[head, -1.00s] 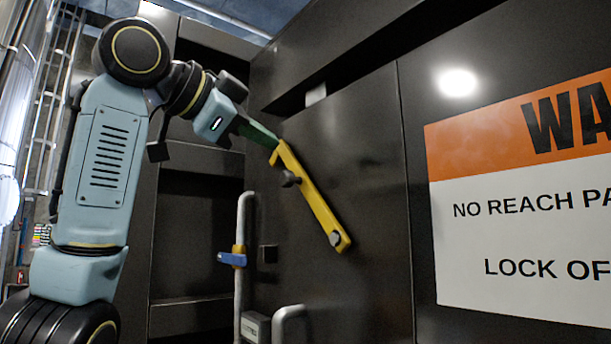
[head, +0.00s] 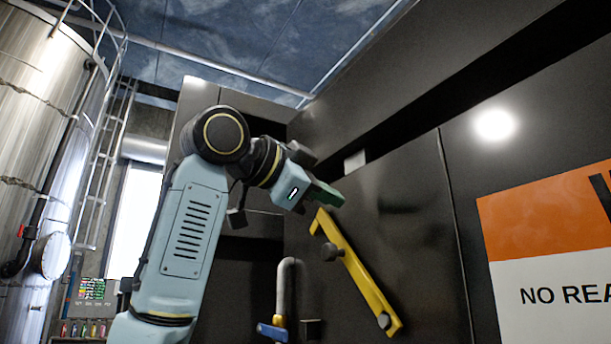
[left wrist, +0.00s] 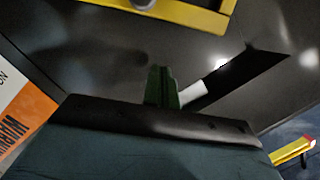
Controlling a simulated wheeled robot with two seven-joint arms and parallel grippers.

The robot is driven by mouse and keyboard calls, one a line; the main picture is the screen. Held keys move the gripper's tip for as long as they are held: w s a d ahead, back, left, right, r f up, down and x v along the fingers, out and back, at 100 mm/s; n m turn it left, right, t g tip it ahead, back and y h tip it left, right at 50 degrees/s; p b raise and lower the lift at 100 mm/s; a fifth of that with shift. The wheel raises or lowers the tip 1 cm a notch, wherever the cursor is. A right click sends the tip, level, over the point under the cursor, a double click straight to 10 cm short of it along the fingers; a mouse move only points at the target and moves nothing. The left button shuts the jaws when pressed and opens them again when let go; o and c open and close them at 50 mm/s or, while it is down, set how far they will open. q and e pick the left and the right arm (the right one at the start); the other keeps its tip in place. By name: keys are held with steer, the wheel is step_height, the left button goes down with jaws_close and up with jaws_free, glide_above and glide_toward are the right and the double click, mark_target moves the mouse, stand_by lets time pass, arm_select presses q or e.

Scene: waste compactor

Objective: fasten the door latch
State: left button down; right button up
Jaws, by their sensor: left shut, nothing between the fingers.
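The door latch is a yellow bar (head: 358,278) on the dark metal panel. It lies tilted, upper end to the left and lower end to the right. In the left wrist view the shut fingers (left wrist: 162,86) point towards the panel, and the yellow bar (left wrist: 185,13) crosses the top edge. My right gripper is not in view.
A grey pipe handle (head: 284,285) with a blue clamp (head: 272,332) stands left of the latch. A small pale block (head: 355,161) sits in the slot above. A warning sign (head: 550,255) is at the right. A steel tank (head: 45,110) stands far left.

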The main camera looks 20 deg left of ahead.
mark_target(358, 208)
arm_select(q)
steer(key=p+x, duration=0.1)
steer(key=x, duration=0.2)
steer(key=shift+w+d, duration=0.2)
steer(key=shift+w, duration=0.1)
steer(key=shift+w+a+f+p, duration=0.15)
steer(key=shift+w+a+f, duration=0.15)
steer(key=shift+a+f, duration=0.3)
steer(key=shift+w+a+f+p, duration=0.15)
steer(key=shift+w+a+f, duration=0.15)
steer(key=shift+a+f, duration=0.3)
steer(key=shift+w+a+f, duration=0.15)
steer(key=shift+a+f, duration=0.05)
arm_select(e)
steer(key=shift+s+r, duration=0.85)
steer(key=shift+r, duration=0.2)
arm_select(q)
steer(key=shift+d, duration=0.1)
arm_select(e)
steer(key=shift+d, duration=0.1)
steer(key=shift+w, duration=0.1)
